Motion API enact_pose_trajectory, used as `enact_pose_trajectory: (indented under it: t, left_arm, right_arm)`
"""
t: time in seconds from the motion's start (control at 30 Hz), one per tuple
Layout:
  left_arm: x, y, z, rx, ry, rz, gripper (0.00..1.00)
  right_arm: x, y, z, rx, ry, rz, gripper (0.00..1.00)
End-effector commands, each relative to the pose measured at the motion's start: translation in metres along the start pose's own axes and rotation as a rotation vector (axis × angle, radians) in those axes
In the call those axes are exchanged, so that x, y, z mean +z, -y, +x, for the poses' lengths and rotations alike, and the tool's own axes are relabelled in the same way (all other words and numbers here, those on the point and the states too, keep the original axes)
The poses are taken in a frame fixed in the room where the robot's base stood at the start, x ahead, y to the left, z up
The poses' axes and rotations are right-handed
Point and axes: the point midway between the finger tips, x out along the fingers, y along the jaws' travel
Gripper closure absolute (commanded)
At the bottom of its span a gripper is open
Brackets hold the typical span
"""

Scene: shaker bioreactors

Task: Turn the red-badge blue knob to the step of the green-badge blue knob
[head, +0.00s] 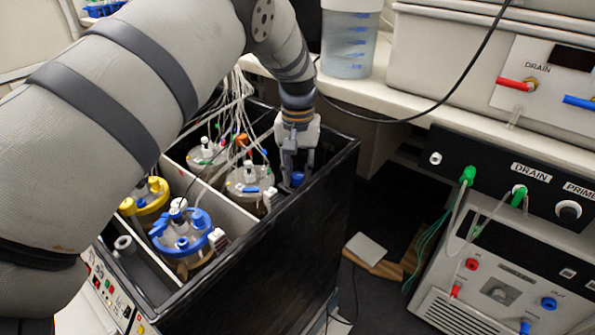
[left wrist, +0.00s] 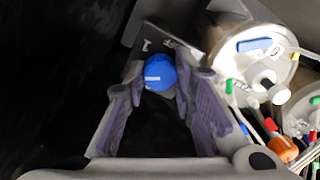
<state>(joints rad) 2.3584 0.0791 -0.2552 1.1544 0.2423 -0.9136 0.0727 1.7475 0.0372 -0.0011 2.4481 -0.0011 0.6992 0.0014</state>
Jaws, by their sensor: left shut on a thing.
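A blue knob (left wrist: 160,72) with a white mark on its face sits between the fingertips of my left gripper (left wrist: 164,80) in the left wrist view. The left gripper is shut on this knob. In the head view the same gripper (head: 297,174) points down inside the black box at its right wall, and a bit of the blue knob (head: 298,179) shows by its fingers. A dark plate with small white marks (left wrist: 165,40) lies behind the knob. No red or green badge is readable by it, and I cannot make out a second blue knob. My right gripper is not in view.
The black box (head: 265,255) holds vessels with blue (head: 184,236), yellow (head: 146,196) and grey lids (head: 247,180), with tubes rising from them. The box wall is close beside the gripper. A bench with a clear container (head: 349,45) and a drain unit (head: 500,270) stand right.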

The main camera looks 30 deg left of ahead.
Motion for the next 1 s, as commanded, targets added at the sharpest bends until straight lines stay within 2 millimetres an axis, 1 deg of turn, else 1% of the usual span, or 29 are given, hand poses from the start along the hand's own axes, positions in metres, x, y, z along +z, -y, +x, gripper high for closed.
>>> enact_pose_trajectory:
  t: [0.23, 0.6, 0.63, 0.67, 0.7, 1.0]
  left_arm:
    - [0.0001, 0.0002, 0.0005, -0.001, 0.000, -0.034, 1.00]
    - [0.0001, 0.0003, 0.0006, -0.001, 0.001, -0.036, 1.00]
    - [0.0001, 0.0003, 0.0006, -0.001, 0.001, -0.035, 0.72]
    - [0.0001, 0.0003, 0.0006, -0.001, 0.001, -0.035, 0.65]
    - [0.0002, 0.0003, 0.0006, -0.001, 0.001, -0.035, 0.56]
    - [-0.0001, 0.0001, -0.0011, 0.000, 0.000, -0.035, 0.56]
  right_arm:
    - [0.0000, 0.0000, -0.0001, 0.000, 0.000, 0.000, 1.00]
    - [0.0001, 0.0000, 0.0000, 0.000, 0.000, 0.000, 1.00]
    - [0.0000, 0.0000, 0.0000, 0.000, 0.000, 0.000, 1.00]
    - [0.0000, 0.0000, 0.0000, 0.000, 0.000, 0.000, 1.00]
    - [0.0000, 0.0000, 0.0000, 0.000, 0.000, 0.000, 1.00]
    - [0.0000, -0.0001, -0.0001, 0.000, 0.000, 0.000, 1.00]
